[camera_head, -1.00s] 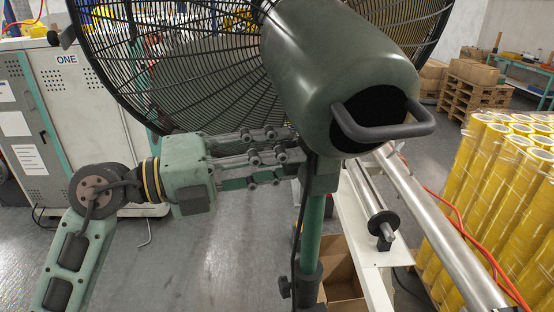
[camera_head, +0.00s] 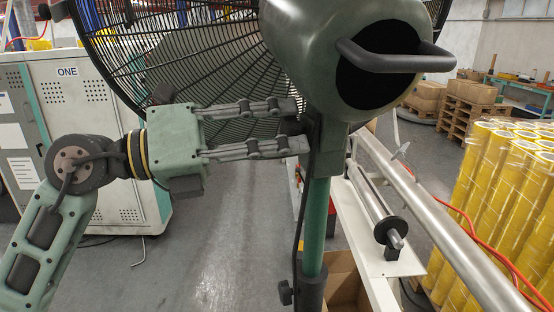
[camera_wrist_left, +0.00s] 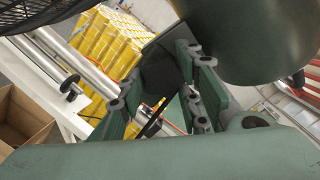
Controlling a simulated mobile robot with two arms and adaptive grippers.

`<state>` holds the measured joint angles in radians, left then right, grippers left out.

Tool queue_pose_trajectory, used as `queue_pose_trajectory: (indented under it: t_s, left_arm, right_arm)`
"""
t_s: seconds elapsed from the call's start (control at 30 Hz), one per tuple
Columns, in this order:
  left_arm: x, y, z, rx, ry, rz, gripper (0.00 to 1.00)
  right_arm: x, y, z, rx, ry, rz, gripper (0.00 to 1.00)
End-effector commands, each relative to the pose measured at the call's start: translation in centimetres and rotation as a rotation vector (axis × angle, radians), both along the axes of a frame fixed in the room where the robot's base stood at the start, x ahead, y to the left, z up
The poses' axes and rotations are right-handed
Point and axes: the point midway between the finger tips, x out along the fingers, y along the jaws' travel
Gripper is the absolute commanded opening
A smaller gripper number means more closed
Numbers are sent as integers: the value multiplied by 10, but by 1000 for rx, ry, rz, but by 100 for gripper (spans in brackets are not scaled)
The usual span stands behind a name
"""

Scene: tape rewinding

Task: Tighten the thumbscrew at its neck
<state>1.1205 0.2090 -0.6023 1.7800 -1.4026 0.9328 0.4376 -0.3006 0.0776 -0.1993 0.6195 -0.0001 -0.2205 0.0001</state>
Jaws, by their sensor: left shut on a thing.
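The big fan has a dark green motor housing (camera_head: 300,35) with a black handle (camera_head: 395,57), and sits on a green post (camera_head: 316,225). Its neck (camera_head: 328,140) is just below the housing. My left gripper (camera_head: 298,126) reaches in from the left, level, one finger above the other, tips at the neck's left side. In the left wrist view the fingers stand on both sides of a dark knob-like part (camera_wrist_left: 160,76), the thumbscrew, which they partly cover. The gripper is shut on it. My right gripper is out of view.
The black wire fan guard (camera_head: 190,60) is close above and behind my left gripper. A grey cabinet (camera_head: 85,105) stands at left. A machine with metal rollers (camera_head: 440,210) and yellow tape rolls (camera_head: 495,190) stand at right. A cardboard box (camera_head: 345,285) is below.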

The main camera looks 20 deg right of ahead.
Motion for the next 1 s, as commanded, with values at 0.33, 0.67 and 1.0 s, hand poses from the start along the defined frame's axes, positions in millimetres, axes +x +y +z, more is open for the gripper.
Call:
queue_pose_trajectory:
  t_s: [0.33, 0.67, 1.0]
  left_arm:
    - [2, 0, -6, -17, -329, 2, 6]
    - [3, 0, -3, -40, -636, 2, 6]
    - [3, 0, 1, -59, -889, 4, 6]
  right_arm:
    - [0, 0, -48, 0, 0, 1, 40]
    - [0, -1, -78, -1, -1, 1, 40]
    - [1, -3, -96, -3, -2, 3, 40]
